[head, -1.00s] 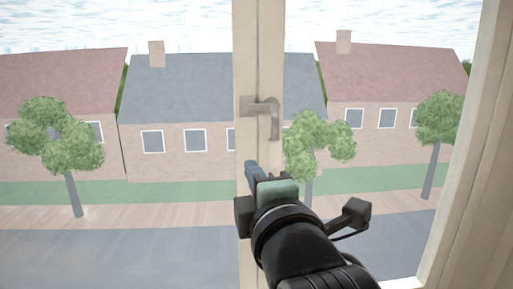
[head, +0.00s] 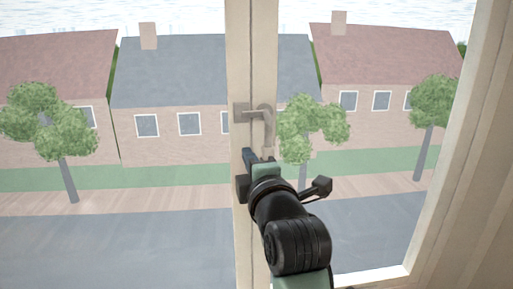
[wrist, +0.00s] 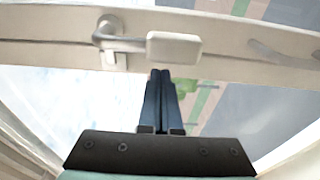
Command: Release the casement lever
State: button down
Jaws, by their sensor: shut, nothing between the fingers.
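The casement lever (head: 268,122) is a grey metal handle on the pale window post. Its short arm runs right from the mount, and its grip hangs down. In the wrist view the lever (wrist: 174,47) shows its round base at the left and its broad grip end in the middle. My gripper (head: 257,155) is just below the lever's hanging end in the head view. In the wrist view my gripper (wrist: 160,74) has its dark fingers together and empty, their tips close to the grip's end. I cannot tell whether they touch it.
The pale window post (head: 252,60) stands upright between two glass panes. The right side of the window frame (head: 445,150) slants down at the right. Houses, trees and a street show outside through the glass.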

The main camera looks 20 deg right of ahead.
jog(key=shift+s+d, duration=0.4)
jog(key=shift+d, duration=0.2)
jog(key=shift+d, duration=0.1)
jog(key=shift+s+d+f+n+b, duration=0.15)
jog(key=shift+d+n+b, duration=0.2)
jog(key=shift+n+b, duration=0.45)
jog(key=s+d+r+n+g+b, duration=0.1)
jog(key=s+d+r+n+b, duration=0.1)
jog(key=d+r+n+b, duration=0.3)
jog(key=shift+s+d+n+g+h+b, duration=0.15)
jog(key=shift+d+n+g+h+b, duration=0.2)
jog(key=shift+d+n+b, duration=1.55)
jog(key=shift+a+r+n+h+p, duration=0.3)
jog(key=shift+n+p, duration=0.2)
jog(key=shift+p, duration=0.3)
